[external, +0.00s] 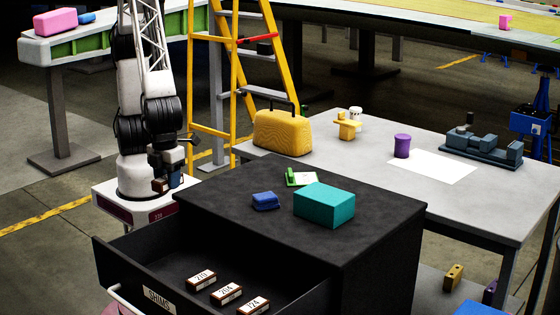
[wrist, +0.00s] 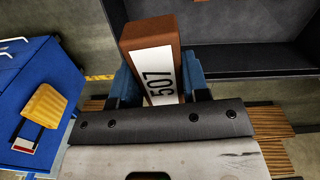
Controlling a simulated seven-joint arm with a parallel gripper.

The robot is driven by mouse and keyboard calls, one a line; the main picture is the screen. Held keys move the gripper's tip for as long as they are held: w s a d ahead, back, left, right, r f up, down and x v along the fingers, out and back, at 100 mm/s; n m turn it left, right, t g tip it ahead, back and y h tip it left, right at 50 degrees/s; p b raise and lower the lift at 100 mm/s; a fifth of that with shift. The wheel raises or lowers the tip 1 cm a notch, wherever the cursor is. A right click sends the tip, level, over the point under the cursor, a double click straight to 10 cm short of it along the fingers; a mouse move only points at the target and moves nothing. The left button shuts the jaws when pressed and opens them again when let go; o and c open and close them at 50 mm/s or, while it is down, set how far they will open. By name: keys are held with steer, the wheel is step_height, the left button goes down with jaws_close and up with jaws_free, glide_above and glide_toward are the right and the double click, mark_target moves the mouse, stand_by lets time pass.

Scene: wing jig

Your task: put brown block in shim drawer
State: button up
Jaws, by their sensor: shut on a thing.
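My gripper (external: 166,183) is shut on a brown block (external: 160,186), left of the black cabinet and above the level of the open drawer. In the wrist view the brown block (wrist: 140,30) stands out between the blue fingers, its white label reading 507. The shim drawer (external: 180,255) is pulled out at the front of the cabinet, with a SHIMS label on its front. Several labelled brown blocks (external: 226,293) lie in its right part; its left part is bare. A dark recess at the wrist view's upper right may be the drawer; I cannot tell.
On the cabinet top (external: 230,190) are a teal box (external: 324,204), a blue block (external: 265,201) and a green item (external: 300,177). A grey table (external: 480,202) behind holds a yellow case (external: 282,132) and a purple cylinder (external: 402,146). A yellow ladder (external: 236,80) stands behind my arm.

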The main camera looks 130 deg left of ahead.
steer(key=shift+s+d+f+m, duration=0.1)
steer(key=shift+d+m, duration=0.6)
steer(key=shift+d, duration=0.45)
glide_above(171, 276)
step_height(171, 276, down, 17)
steer(key=shift+f, duration=0.25)
steer(key=shift+f, duration=0.1)
steer(key=shift+f, duration=2.8)
steer(key=shift+f, duration=0.1)
steer(key=shift+f, duration=2)
